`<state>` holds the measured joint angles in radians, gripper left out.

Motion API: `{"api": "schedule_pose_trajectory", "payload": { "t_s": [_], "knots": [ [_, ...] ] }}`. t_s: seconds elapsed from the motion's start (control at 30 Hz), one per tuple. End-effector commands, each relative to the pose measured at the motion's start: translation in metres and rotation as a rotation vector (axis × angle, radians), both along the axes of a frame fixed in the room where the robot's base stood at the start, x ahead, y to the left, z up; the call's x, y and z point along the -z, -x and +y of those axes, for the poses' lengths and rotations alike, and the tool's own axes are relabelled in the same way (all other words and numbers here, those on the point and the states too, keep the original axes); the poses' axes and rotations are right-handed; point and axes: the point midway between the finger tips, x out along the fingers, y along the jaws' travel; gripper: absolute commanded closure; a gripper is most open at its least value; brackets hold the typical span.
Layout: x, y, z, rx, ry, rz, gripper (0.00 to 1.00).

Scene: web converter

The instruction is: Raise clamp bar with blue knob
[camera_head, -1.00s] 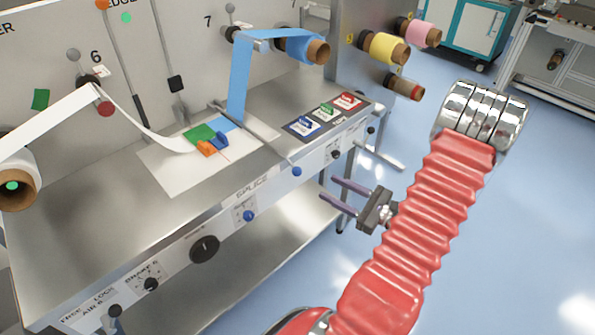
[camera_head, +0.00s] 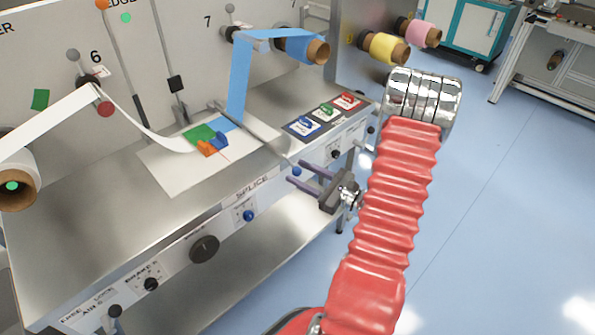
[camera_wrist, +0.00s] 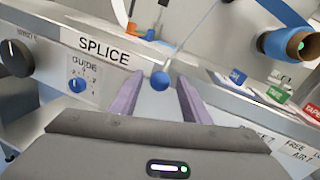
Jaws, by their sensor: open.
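The clamp bar (camera_head: 250,134) is a thin metal rod lying low across the splice table. Its blue knob (camera_head: 297,171) is at the near end, by the table's front edge. My gripper (camera_head: 294,173) is open, its two purple fingers pointing at the knob. In the wrist view the blue knob (camera_wrist: 160,81) appears centred between the spread fingertips (camera_wrist: 160,80), with the bar (camera_wrist: 190,40) running up and away behind it. No contact shows, and I cannot tell whether the knob is between the fingers or just beyond them.
The front panel has a small blue guide knob (camera_head: 249,215) and a black dial (camera_head: 204,249). Blue, green and red tape buttons (camera_head: 347,101) sit right of the bar. A blue web (camera_head: 239,85) and white web (camera_head: 150,133) meet on the table. Open floor lies right.

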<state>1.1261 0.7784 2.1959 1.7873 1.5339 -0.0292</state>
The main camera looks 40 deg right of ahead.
Motion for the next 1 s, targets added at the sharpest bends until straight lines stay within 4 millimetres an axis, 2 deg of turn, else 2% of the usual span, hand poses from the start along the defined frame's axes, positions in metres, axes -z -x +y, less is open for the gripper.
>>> {"api": "schedule_pose_trajectory", "payload": {
  "t_s": [0.2, 0.53, 1.0],
  "knots": [
    [0.0, -0.017, 0.005, -0.002, 0.0, -0.001, 0.57],
    [0.0, -0.018, 0.004, 0.0, 0.0, -0.001, 0.57],
    [0.0, -0.018, 0.004, 0.0, 0.0, -0.001, 0.9]
  ]
}}
